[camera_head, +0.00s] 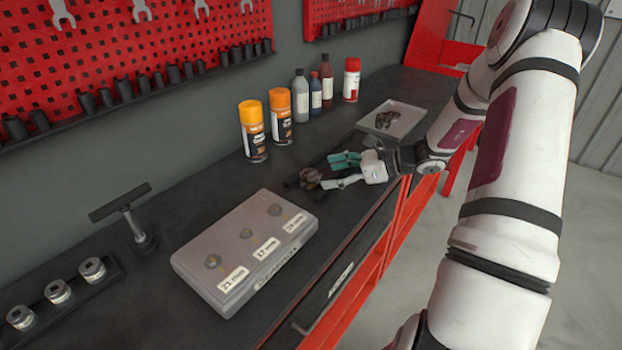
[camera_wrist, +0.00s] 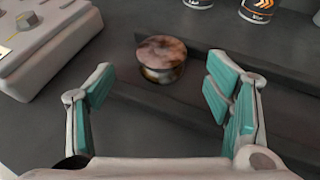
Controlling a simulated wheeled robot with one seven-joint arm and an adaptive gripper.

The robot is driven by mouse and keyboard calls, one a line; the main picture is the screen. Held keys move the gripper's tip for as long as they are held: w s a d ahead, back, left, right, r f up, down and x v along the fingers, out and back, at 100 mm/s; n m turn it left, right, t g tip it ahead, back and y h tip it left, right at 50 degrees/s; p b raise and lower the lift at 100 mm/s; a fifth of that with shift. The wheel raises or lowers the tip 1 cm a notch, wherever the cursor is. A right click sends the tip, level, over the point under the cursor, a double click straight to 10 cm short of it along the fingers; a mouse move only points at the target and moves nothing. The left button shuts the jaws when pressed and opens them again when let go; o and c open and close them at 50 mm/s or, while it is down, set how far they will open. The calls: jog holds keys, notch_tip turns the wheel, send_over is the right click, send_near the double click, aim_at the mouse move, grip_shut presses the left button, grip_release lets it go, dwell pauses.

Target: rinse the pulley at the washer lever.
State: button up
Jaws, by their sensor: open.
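A small round part with a mottled brown, dirty top and metallic side, apparently the pulley (camera_head: 310,177), stands on the dark bench. In the wrist view the pulley (camera_wrist: 161,58) is upright, just beyond and between my fingertips. My gripper (camera_head: 331,173) is open and empty, low over the bench, with its teal-padded fingers (camera_wrist: 160,85) apart on either side of the line to the pulley; they do not appear to touch it. A black T-shaped bar on a post (camera_head: 132,218) stands at the left, possibly the washer lever; I cannot tell for sure.
A grey case with labelled knobs (camera_head: 208,250) lies left of the pulley. Orange-capped spray cans (camera_head: 252,132) and bottles (camera_head: 300,96) line the wall. A shallow tray (camera_head: 408,124) with a dark part is behind my gripper. A rack (camera_head: 75,306) holds metal cylinders at the lower left.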

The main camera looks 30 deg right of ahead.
aim_at(314, 174)
jog(key=x, duration=0.5)
jog(key=shift+w+a+r, duration=0.1)
jog(key=shift+w+r, duration=0.05)
jog(key=shift+w, duration=0.05)
jog(key=c, duration=1.6)
jog(key=shift+r, duration=0.1)
jog(key=shift+r, duration=0.4)
jog(key=r, duration=0.1)
jog(key=d+r, duration=0.1)
jog(key=shift+r, duration=0.35)
jog(key=d, duration=0.4)
jog(key=s+d+b, duration=0.1)
jog(key=d, duration=0.4)
jog(key=s+d+r, duration=0.1)
jog(key=d, duration=0.3)
jog(key=shift+s+d+b, duration=0.25)
jog(key=shift+d+b, duration=0.05)
jog(key=shift+d, duration=0.1)
jog(key=shift+s+d+r, duration=0.1)
jog(key=shift+d+r, duration=0.05)
jog(key=shift+d, duration=0.3)
jog(key=shift+s+d, duration=0.1)
